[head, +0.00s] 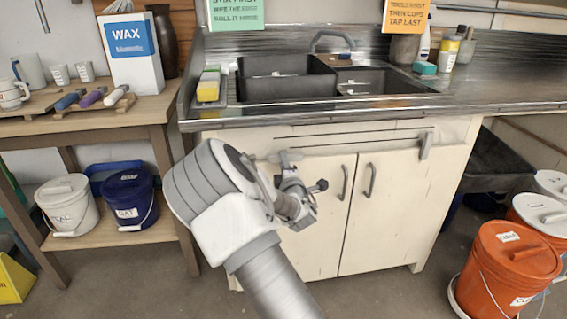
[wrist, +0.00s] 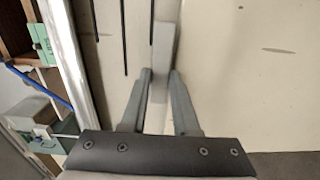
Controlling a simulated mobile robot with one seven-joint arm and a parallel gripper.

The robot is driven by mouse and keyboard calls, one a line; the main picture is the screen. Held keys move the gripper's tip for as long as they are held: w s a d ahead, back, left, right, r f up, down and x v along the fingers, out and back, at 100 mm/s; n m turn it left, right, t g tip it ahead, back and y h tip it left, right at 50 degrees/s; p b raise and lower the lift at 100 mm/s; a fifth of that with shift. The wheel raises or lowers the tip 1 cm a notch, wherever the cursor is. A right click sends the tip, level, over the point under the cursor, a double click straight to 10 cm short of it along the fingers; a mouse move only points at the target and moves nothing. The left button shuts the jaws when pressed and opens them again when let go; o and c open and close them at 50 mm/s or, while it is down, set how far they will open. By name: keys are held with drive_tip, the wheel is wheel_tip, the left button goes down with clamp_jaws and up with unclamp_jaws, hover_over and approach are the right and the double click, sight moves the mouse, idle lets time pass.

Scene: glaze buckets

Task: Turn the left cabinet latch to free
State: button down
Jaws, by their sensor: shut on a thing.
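The left cabinet latch (wrist: 164,45) is a light grey bar on the cream cabinet front. In the wrist view my gripper (wrist: 160,80) has one finger on each side of it, shut on it. The bar runs along the dark slots, so it lies roughly level. In the head view the left latch (head: 291,156) shows above my gripper (head: 290,172), partly hidden by my arm. The right latch (head: 426,146) hangs down, slightly tilted, at the top of the right door (head: 400,205). The left door (head: 318,230) looks closed and is partly covered by my arm.
The sink counter (head: 330,113) overhangs the cabinet. A wooden table (head: 100,125) with a wax box (head: 133,55) and mugs stands at left, with buckets on its lower shelf. Orange buckets (head: 505,270) stand on the floor at right. The floor before the right door is clear.

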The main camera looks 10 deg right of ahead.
drive_tip(key=shift+d, duration=0.1)
idle(0.5)
drive_tip(key=c, duration=0.7)
unclamp_jaws()
drive_tip(key=shift+o, duration=0.2)
drive_tip(key=s+p, duration=0.3)
drive_tip(key=s, duration=1.4)
drive_tip(key=shift+s+p, duration=0.25)
drive_tip(key=shift+p, duration=0.1)
